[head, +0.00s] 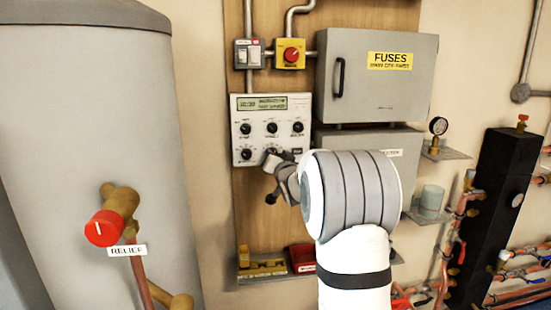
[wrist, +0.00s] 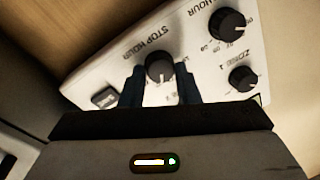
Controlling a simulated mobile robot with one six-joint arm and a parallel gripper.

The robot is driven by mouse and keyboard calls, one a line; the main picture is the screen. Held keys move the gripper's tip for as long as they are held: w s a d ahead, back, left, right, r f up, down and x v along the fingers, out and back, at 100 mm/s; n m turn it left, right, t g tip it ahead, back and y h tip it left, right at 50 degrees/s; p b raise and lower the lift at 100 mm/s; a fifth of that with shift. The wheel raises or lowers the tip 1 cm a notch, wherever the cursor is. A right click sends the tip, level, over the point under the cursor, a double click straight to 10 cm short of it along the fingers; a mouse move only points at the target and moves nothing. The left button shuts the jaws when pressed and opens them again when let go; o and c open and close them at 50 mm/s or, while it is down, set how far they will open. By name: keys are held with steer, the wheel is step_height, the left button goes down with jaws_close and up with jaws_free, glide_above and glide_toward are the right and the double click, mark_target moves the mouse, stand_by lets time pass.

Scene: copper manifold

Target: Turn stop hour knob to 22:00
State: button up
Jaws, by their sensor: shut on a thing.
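The white control panel (head: 243,105) hangs on the wooden board, with a small green display (head: 262,103) at its top and several black knobs. The display text is too small to read surely. In the wrist view the stop hour knob (wrist: 159,68) is a black round knob below the label STOP HOUR, with a pale pointer mark on it. My gripper (wrist: 160,85) has its two dark fingers on either side of this knob, shut on it. In the head view my gripper (head: 272,160) reaches the panel's lower row and hides part of that knob.
In the wrist view another hour knob (wrist: 227,23), a zone 1 knob (wrist: 242,78) and a dark button (wrist: 105,97) lie close to the fingers. A grey fuse box (head: 375,95) stands right of the panel. A red relief knob (head: 104,228) sticks out at left.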

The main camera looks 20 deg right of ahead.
steer(key=shift+d, duration=0.1)
steer(key=o, duration=1)
steer(key=shift+s+a+f+b, duration=0.2)
steer(key=shift+s+b, duration=0.2)
steer(key=shift+s, duration=1.55)
steer(key=shift+s+a+f+b, duration=0.15)
steer(key=shift+s+b, duration=0.25)
steer(key=shift+s, duration=1.5)
steer(key=shift+r, duration=0.1)
steer(key=s+a+f+n+g, duration=0.2)
steer(key=s+a+f+g, duration=0.3)
steer(key=s, duration=0.7)
steer(key=s+a+f+n+g+y+p, duration=0.1)
steer(key=s+a+f+g, duration=0.4)
steer(key=s, duration=0.8)
steer(key=s+a+f+n+g+p, duration=0.1)
steer(key=s+a+f+n+g, duration=0.2)
steer(key=s, duration=1)
steer(key=shift+a+f+g+y, duration=0.15)
steer(key=shift+a+f+g, duration=0.4)
steer(key=shift+g, duration=0.25)
steer(key=shift+a+f+g+y, duration=0.15)
steer(key=shift+a+f+g, duration=0.3)
steer(key=shift+f+g, duration=0.3)
